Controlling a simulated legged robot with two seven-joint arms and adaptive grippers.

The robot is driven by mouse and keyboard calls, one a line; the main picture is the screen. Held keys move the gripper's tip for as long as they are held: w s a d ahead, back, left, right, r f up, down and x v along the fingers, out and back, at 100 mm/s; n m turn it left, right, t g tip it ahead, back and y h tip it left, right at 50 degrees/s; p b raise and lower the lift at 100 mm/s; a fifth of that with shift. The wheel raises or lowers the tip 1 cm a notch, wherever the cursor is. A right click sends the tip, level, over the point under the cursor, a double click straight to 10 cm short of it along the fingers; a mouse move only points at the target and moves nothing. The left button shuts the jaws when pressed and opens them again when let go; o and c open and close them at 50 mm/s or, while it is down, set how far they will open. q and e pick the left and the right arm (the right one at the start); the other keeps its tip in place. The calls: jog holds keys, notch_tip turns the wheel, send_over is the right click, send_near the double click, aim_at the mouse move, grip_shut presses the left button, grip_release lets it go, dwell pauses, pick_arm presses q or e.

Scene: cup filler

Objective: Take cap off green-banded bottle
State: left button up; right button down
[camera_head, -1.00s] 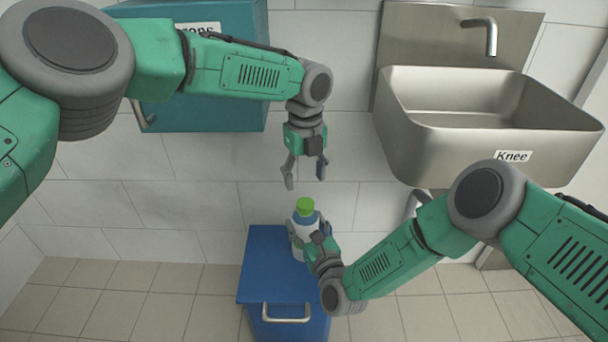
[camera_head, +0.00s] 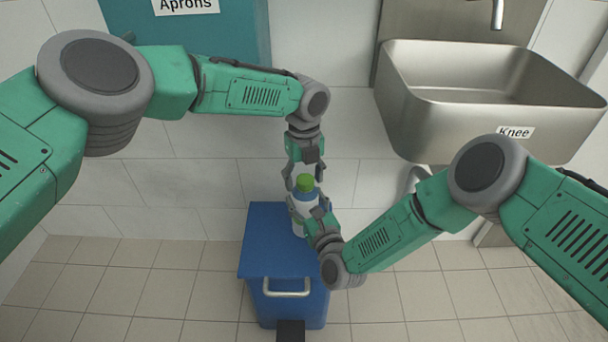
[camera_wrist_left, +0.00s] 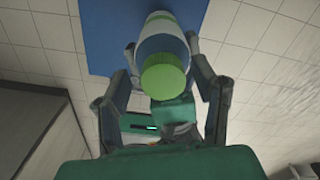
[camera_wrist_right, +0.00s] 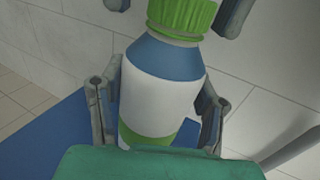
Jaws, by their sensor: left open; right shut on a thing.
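The bottle (camera_head: 299,212) stands upright over the blue bin's lid, white with a blue shoulder and a green band (camera_wrist_right: 150,136) low on its body. Its ridged green cap (camera_head: 305,182) is on top; it also shows in the left wrist view (camera_wrist_left: 163,76). My right gripper (camera_head: 312,214) is shut on the bottle's body, with a finger on each side in the right wrist view (camera_wrist_right: 158,105). My left gripper (camera_head: 305,179) is above, pointing down, its open fingers on either side of the cap. In the left wrist view (camera_wrist_left: 165,70) gaps show between fingers and cap.
The blue bin (camera_head: 262,245) with a metal handle stands on the tiled floor under the bottle. A steel sink (camera_head: 480,105) marked "Knee" is on the wall at right. A teal "Aprons" box (camera_head: 225,30) hangs at upper left.

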pick_arm(q)
grip_shut()
jog(key=n, duration=0.2)
jog(key=shift+n, duration=0.4)
jog(key=n, duration=0.4)
jog(key=shift+s+n, duration=0.1)
jog(key=shift+n, duration=0.3)
jog(key=n, duration=0.4)
jog(key=shift+s+n, duration=0.1)
jog(key=shift+n, duration=0.3)
jog(key=n, duration=0.4)
jog(key=shift+n, duration=0.4)
jog(key=n, duration=0.5)
jog(key=shift+d, duration=0.1)
jog(key=n, duration=0.4)
jog(key=shift+d+n, duration=0.1)
jog(key=shift+n, duration=0.3)
jog(key=n, duration=0.4)
jog(key=shift+r+n, duration=0.1)
jog(key=shift+n, duration=0.2)
jog(key=n, duration=0.4)
jog(key=shift+r, duration=0.15)
jog(key=shift+r, duration=0.1)
